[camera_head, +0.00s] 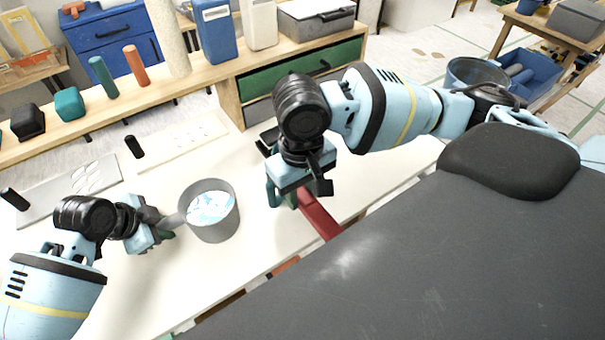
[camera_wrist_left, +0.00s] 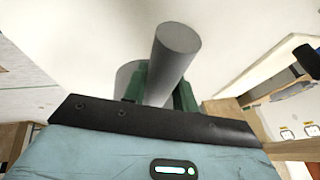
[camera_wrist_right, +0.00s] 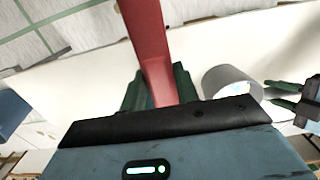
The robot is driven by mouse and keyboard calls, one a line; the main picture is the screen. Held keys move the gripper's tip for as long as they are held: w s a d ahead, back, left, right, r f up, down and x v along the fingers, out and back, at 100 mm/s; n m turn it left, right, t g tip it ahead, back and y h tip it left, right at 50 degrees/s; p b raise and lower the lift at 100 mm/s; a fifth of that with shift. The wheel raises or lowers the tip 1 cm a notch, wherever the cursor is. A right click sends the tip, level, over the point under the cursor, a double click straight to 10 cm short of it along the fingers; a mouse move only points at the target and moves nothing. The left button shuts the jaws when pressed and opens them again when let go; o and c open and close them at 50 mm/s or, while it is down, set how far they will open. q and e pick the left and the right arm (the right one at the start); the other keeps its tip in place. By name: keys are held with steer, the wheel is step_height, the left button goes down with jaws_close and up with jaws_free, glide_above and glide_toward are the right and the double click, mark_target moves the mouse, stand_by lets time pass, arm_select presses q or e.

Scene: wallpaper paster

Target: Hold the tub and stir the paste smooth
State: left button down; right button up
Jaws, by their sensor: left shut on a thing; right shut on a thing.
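The grey tub (camera_head: 208,228) stands on the white table, with pale paste (camera_head: 210,206) inside that shows uneven white and blue patches. Its grey handle (camera_head: 172,220) points left. My left gripper (camera_head: 163,231) is shut on this handle, which also shows as a grey cylinder in the left wrist view (camera_wrist_left: 174,55). My right gripper (camera_head: 288,200) is right of the tub, apart from it, and shut on a red bar (camera_head: 318,213). The red bar (camera_wrist_right: 147,40) also shows between the green fingers in the right wrist view.
A wooden shelf (camera_head: 110,118) along the back holds colored rollers, blocks and bottles. A flat grey plate (camera_head: 70,190) and a white panel (camera_head: 180,142) lie at the table's back left. The table (camera_head: 185,285) in front of the tub is clear.

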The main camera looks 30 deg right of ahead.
steer(key=o, duration=0.5)
steer(key=shift+c, duration=0.2)
steer(key=c, duration=0.6)
steer(key=w+a+r+n+t+y, duration=0.1)
steer(key=w+a+r+t+y, duration=0.2)
steer(key=w+r, duration=0.4)
steer(key=w+a+r+n+t+y, duration=0.1)
steer(key=w+a+r+t+y, duration=0.2)
steer(key=w+r+t, duration=0.2)
steer(key=w+a+r+n+t+y, duration=0.1)
steer(key=w+a+r+t+y, duration=0.2)
steer(key=w+r, duration=0.6)
steer(key=shift+w+a+t+y, duration=0.3)
steer(key=shift+a+t, duration=0.1)
steer(key=shift+t, duration=0.7)
